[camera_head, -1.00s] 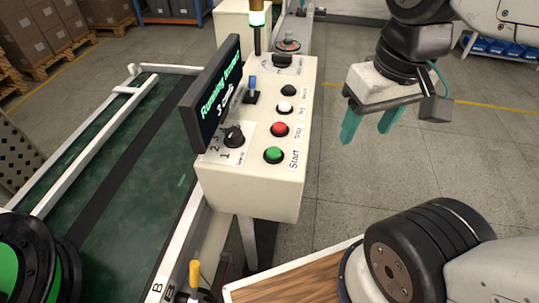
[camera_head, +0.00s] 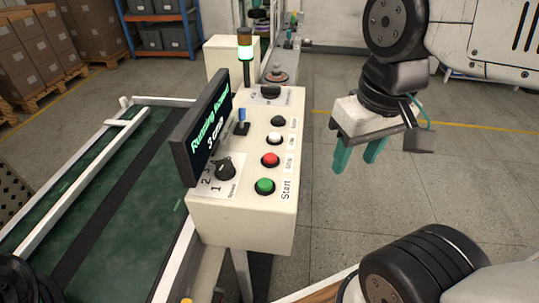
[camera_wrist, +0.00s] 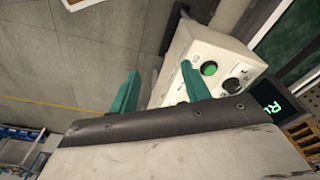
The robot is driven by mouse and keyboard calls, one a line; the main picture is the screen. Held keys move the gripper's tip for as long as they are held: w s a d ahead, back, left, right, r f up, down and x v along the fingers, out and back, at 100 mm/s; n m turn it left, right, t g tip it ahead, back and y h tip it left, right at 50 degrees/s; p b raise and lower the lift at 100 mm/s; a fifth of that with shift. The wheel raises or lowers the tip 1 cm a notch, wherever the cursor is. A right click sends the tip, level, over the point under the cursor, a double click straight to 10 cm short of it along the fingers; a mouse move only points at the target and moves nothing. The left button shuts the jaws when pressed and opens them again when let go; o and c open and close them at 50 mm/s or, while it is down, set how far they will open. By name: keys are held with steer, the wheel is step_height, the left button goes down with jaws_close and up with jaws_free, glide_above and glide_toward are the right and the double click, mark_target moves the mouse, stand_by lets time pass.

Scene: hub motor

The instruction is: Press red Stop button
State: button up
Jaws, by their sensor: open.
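The red Stop button (camera_head: 270,160) sits on the sloped top of a cream control box (camera_head: 240,222), between the green Start button (camera_head: 264,187) and a white button (camera_head: 274,139). My gripper (camera_head: 356,166) is open and empty, to the right of the box and apart from it, with its teal fingers pointing down. In the wrist view, the fingers (camera_wrist: 160,90) show with the box (camera_wrist: 184,52) behind them and the green button (camera_wrist: 208,68) visible. The red button does not show in the wrist view.
A display screen (camera_head: 208,127) stands on the box's left side, beside a black rotary knob (camera_head: 225,168) and a blue-topped switch (camera_head: 242,123). A signal light (camera_head: 245,48) rises behind. A green conveyor (camera_head: 120,180) lies left.

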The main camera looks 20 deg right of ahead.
jaws_close()
stand_by(1.5)
